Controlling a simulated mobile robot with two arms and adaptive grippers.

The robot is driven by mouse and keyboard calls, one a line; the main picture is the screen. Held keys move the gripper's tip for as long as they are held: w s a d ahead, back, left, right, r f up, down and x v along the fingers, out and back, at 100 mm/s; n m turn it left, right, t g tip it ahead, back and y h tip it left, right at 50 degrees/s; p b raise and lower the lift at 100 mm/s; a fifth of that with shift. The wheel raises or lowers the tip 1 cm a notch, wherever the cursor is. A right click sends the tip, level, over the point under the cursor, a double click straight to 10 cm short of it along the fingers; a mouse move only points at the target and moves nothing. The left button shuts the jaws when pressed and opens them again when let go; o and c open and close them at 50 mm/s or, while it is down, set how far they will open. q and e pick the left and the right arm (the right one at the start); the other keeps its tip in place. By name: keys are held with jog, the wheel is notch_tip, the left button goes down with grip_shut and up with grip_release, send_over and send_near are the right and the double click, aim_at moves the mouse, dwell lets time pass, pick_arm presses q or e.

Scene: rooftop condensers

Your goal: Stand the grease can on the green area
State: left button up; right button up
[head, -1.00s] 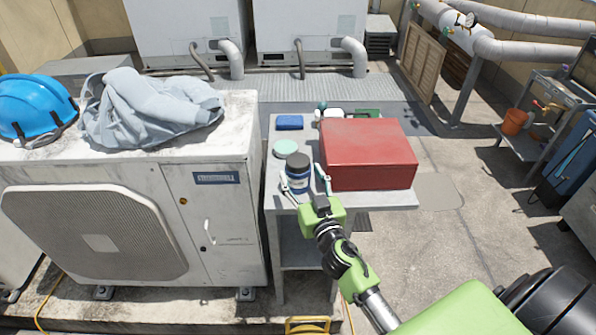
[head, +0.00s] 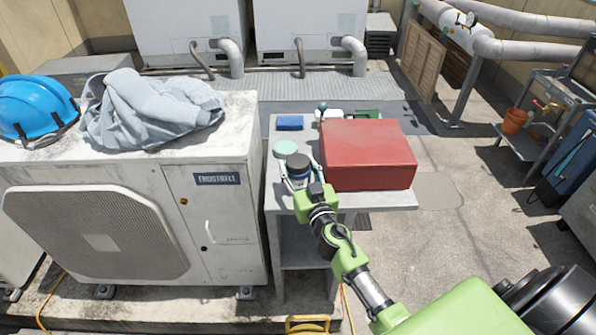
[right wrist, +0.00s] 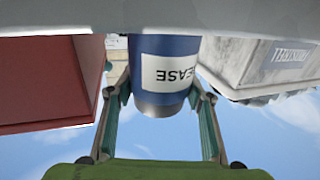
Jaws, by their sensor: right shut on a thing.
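My left gripper is out of view.
A large red box (head: 368,155) stands close right of the can; it also shows in the wrist view (right wrist: 45,85). A blue block (head: 290,123) lies behind the disc. The grey table (head: 350,200) is clear at the front. A condenser (head: 210,215) stands close on the left.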

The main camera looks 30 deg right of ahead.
aim_at(298, 160)
jog(key=shift+r, duration=0.1)
jog(key=shift+r+p, duration=0.3)
jog(key=shift+r, duration=0.15)
notch_tip(298, 160, up, 2)
jog(key=shift+r+p, duration=0.1)
jog(key=shift+p, duration=0.3)
jog(key=s+a+r, duration=0.6)
jog(key=s+r, duration=0.3)
jog(key=s, duration=0.3)
jog(key=s+a+n+y, duration=0.2)
jog(key=s+a+y, duration=0.1)
jog(key=s+a, duration=0.3)
jog(key=shift+s+f+b, duration=0.15)
jog(key=shift+s+b, duration=0.1)
jog(key=shift+b, duration=0.15)
jog(key=shift+f, duration=0.1)
